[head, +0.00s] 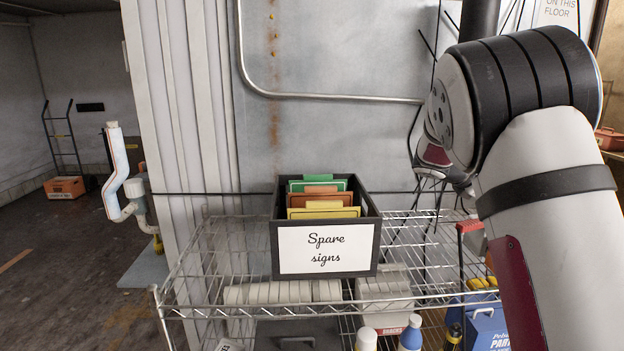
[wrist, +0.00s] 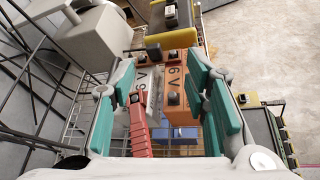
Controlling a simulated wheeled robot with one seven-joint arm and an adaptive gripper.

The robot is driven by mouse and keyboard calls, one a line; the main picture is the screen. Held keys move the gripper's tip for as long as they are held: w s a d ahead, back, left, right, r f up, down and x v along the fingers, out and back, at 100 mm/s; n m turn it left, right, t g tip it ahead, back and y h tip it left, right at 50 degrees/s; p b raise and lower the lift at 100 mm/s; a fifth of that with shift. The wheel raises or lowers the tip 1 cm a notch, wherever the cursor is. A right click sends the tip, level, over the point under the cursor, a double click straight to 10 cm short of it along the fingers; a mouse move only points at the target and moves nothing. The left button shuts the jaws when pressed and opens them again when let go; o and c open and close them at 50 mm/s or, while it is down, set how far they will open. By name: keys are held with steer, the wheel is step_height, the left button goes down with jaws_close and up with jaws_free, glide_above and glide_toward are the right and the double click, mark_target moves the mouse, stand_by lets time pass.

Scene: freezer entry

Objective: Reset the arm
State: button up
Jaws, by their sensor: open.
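My gripper (wrist: 168,92) shows in the wrist view, its two teal-padded fingers spread wide apart. It looks open and holds nothing that I can see.
A wire shelf (head: 205,262) stands ahead, carrying a black "Spare signs" box (head: 375,232) with coloured cards. A blue case (head: 487,328) and bottles (head: 410,334) sit lower down. A wall rail (head: 330,97) runs behind. Open floor (head: 60,290) lies at left.

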steer(key=s+a+m+y, duration=0.4)
steer(key=s+a, duration=0.5)
steer(key=s, duration=0.4)
steer(key=s+a+f+m+y, duration=0.1)
steer(key=s+a+m+y, duration=0.3)
steer(key=s, duration=1)
steer(key=s+a+f+m+t+y, duration=0.1)
steer(key=s+a+m+y, duration=0.3)
steer(key=s+a+m, duration=0.5)
steer(key=s+a, duration=0.4)
steer(key=shift+s+a+y, duration=0.15)
steer(key=shift+a+y, duration=0.25)
steer(key=shift+c, duration=0.2)
